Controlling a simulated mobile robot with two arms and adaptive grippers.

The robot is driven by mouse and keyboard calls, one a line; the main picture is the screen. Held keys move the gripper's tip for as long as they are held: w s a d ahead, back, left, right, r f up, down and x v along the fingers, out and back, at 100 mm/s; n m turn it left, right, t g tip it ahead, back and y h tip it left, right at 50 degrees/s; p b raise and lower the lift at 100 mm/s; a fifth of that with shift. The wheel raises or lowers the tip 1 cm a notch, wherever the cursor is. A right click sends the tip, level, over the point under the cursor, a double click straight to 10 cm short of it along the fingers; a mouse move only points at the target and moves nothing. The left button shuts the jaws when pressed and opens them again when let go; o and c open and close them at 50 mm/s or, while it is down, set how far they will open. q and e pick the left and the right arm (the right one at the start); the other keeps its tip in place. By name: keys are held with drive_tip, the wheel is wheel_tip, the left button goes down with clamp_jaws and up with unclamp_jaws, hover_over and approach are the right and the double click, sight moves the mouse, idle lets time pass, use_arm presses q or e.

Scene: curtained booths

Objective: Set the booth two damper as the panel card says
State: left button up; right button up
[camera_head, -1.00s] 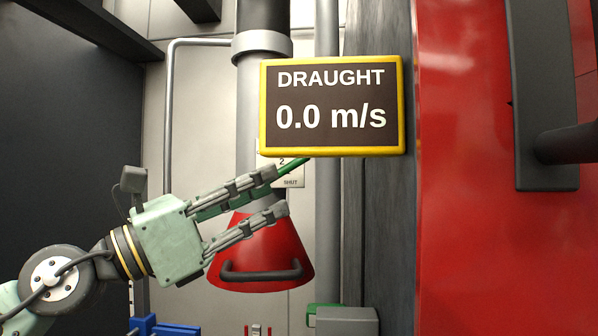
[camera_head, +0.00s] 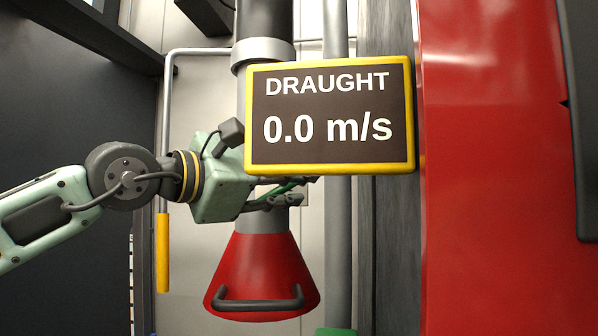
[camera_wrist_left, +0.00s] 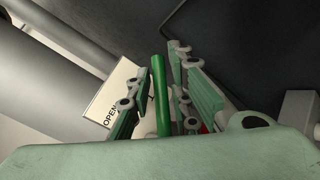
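My left gripper (camera_head: 290,192) is at the grey duct (camera_head: 262,222), just below and partly behind the draught display (camera_head: 330,116), which hides part of it. In the left wrist view, a green lever (camera_wrist_left: 160,95) stands between the two fingers, with small gaps visible on both sides, so the fingers look open around it. The display reads "DRAUGHT 0.0 m/s". My right gripper is in neither view.
A red hood (camera_head: 262,275) with a dark handle hangs below the duct. A yellow grip (camera_head: 163,252) hangs at the left on a thin pipe. A large red panel (camera_head: 490,200) fills the right. A dark wall (camera_head: 70,110) stands at the left.

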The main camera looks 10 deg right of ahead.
use_arm(q)
drive_tip(key=shift+x, duration=0.85)
drive_tip(key=shift+c, duration=0.4)
clamp_jaws()
